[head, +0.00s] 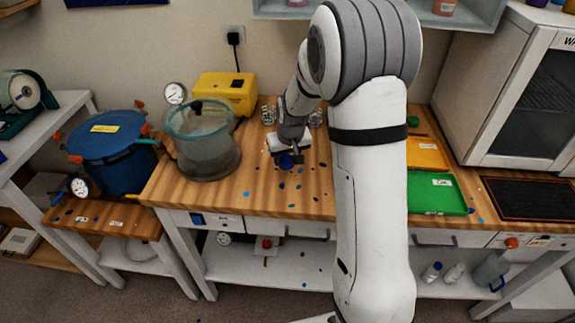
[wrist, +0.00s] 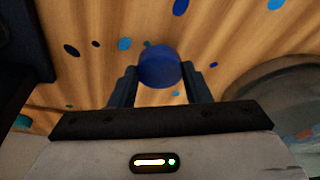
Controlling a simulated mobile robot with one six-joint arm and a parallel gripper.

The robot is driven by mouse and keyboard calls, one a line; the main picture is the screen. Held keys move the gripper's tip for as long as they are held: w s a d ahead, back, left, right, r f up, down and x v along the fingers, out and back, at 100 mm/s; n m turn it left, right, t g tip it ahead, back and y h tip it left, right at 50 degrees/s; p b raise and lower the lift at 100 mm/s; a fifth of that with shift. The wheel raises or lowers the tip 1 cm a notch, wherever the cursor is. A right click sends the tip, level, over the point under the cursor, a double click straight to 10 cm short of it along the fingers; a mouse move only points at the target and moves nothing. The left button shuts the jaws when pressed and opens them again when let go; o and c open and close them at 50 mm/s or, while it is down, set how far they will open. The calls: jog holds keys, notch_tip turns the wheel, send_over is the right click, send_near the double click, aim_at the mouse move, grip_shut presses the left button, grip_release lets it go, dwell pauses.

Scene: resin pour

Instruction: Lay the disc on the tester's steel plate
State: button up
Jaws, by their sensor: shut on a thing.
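A small dark blue disc (wrist: 159,68) is between the two dark fingers of my gripper (wrist: 159,84) in the wrist view. The fingers are shut on its sides. In the head view my gripper (head: 286,155) is over the wooden bench, right of the clear vacuum pot, with the blue disc (head: 286,161) just below it. Wood with paint spots lies beneath the disc; its exact height above the wood cannot be told. I cannot make out the tester or its steel plate in either view; my arm hides part of the bench.
The clear pot (head: 205,150) stands close left of my gripper, with a yellow pump (head: 226,92) behind it. A blue pressure pot (head: 108,150) is farther left. Orange (head: 427,153) and green (head: 436,192) trays lie right of my arm. The bench's front middle is clear.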

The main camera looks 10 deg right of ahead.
aim_at(287, 162)
jog(key=shift+f, duration=1.75)
jog(key=shift+f, duration=0.15)
jog(key=o, duration=1)
